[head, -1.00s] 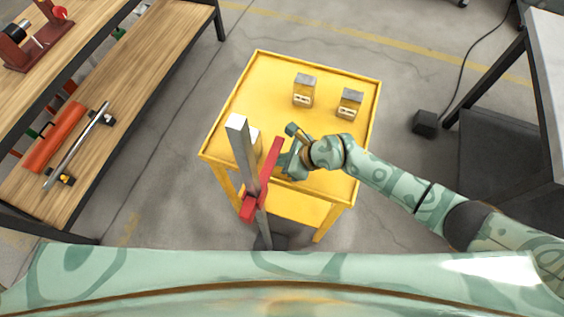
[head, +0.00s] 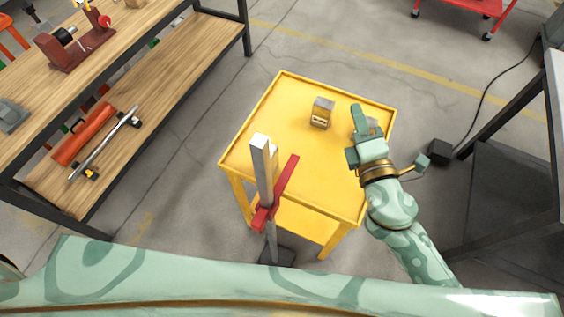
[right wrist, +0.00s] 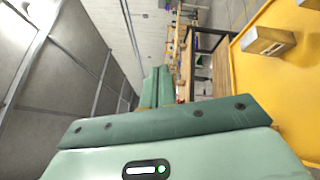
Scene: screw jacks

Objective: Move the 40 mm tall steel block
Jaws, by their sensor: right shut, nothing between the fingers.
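A block with a grey top and a pale label on its side (head: 321,112) stands on the yellow table's far half. A second block (head: 374,127) stands to its right, mostly hidden behind my right gripper. The label text is too small to read, so I cannot tell which block is 40 mm tall. My right gripper (head: 357,110) is shut and empty, above the table's right side. In the right wrist view its fingers (right wrist: 155,88) lie together, with a labelled block (right wrist: 268,40) off to the right. My left gripper is not in view.
The yellow table (head: 240,150) has a raised rim and a clear middle. A grey post (head: 263,165) with a red crossbar (head: 278,195) stands before its near left part, hiding some of it. A wooden workbench (head: 130,40) is at left. A dark box (head: 439,151) lies on the floor.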

